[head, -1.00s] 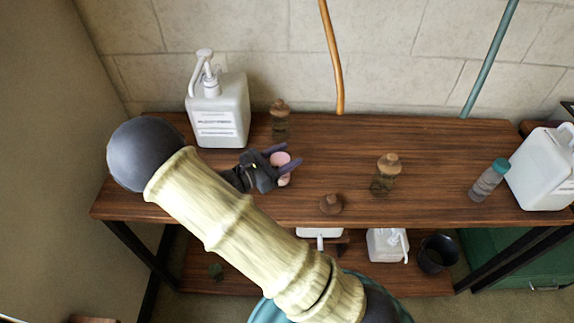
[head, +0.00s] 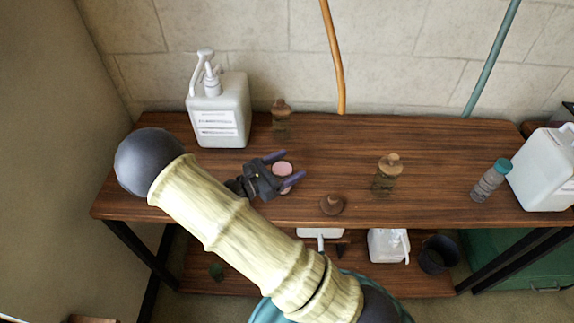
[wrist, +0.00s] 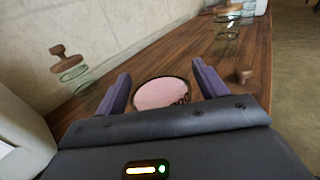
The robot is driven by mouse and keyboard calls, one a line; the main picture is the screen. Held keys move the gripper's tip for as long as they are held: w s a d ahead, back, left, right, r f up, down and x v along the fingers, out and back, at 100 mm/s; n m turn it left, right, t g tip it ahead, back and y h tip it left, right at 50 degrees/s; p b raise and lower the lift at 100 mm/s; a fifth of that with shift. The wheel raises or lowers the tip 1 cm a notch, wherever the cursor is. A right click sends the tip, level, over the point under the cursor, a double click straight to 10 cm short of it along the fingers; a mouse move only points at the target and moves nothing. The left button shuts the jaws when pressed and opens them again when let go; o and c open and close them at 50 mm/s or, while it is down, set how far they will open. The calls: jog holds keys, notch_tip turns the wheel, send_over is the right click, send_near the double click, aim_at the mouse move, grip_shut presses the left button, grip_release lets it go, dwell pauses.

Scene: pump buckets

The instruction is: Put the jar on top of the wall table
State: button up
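A small jar with a round pink lid (head: 282,170) is between the two fingers of my gripper (head: 282,168), over the left part of the wooden wall table (head: 330,150). In the wrist view the pink lid (wrist: 161,93), with dark lettering, faces up between the purple fingers (wrist: 160,85), which are close to its sides. The jar's body is mostly hidden by the near finger. The jar is at or just above the tabletop; I cannot tell whether it touches.
A white pump bottle (head: 220,112) and a stoppered glass bottle (head: 281,120) stand behind my gripper. A brown stopper (head: 332,205), another glass bottle (head: 385,178), a teal-capped bottle (head: 488,182) and a white canister (head: 545,170) are to the right. The table's middle back is clear.

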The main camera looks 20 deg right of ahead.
jog(key=shift+r, duration=0.2)
jog(key=v, duration=1.2)
dwell(1.5)
